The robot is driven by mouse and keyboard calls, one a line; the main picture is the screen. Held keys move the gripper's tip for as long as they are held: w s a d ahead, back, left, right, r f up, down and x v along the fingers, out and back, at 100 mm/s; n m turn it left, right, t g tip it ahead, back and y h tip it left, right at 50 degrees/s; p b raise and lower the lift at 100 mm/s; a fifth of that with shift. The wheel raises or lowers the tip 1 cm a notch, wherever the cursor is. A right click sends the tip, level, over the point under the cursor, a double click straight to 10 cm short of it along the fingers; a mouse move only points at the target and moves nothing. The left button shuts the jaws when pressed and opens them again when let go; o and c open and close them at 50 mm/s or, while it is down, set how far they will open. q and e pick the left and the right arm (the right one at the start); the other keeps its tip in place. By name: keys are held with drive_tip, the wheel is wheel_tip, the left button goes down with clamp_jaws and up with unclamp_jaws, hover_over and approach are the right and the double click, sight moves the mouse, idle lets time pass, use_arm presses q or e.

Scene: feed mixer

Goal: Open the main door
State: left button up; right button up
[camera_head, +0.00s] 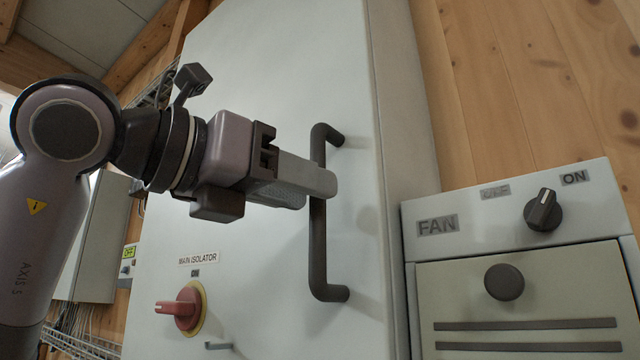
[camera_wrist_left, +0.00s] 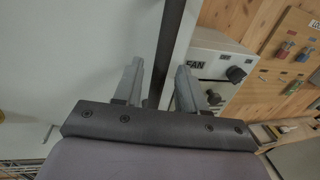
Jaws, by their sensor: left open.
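The main door (camera_head: 280,60) is a large pale grey cabinet panel, and it looks shut. A dark upright bar handle (camera_head: 318,250) stands near its right edge. My left gripper (camera_head: 318,190) reaches in from the left to the handle's upper middle. Its jaws are open. In the left wrist view, the handle (camera_wrist_left: 169,50) passes between the two fingers of my left gripper (camera_wrist_left: 159,88), with a gap visible beside it. The near finger hides part of the handle in the head view. My right gripper is in neither view.
Below left of the handle is a red main isolator knob (camera_head: 185,308) on a yellow disc. A fan box (camera_head: 510,220) with a black dial juts out right of the door. A wooden wall (camera_head: 530,80) is behind it.

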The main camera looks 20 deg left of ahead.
use_arm(q)
drive_tip(key=shift+x, duration=1.4)
clamp_jaws()
